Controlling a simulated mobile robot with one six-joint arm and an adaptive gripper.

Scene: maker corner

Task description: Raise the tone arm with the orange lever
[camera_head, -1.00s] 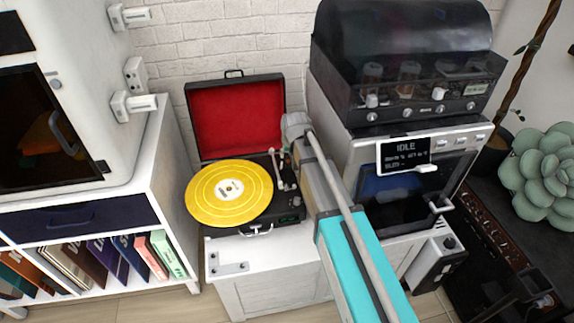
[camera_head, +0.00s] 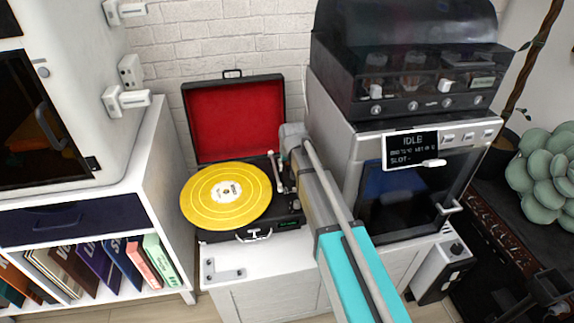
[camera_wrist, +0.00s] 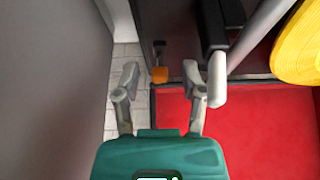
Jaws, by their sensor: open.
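The record player (camera_head: 238,232) stands open on a white cabinet, with a yellow record (camera_head: 205,205) on it. Its slim pale tone arm (camera_head: 277,172) lies at the record's right; in the wrist view the tube (camera_wrist: 262,32) crosses the upper right. The small orange lever (camera_wrist: 160,74) shows in the wrist view. My gripper (camera_wrist: 160,88) is open, one finger on each side of the lever in the picture. I cannot tell whether either finger touches it. In the head view my arm hides the gripper and the lever.
The raised red-lined lid (camera_head: 236,118) stands at the player's back. A machine with an IDLE display (camera_head: 411,150) rises close on the right. A white shelf unit (camera_head: 162,170) with books is on the left. The cabinet top (camera_head: 262,257) in front of the player is mostly clear.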

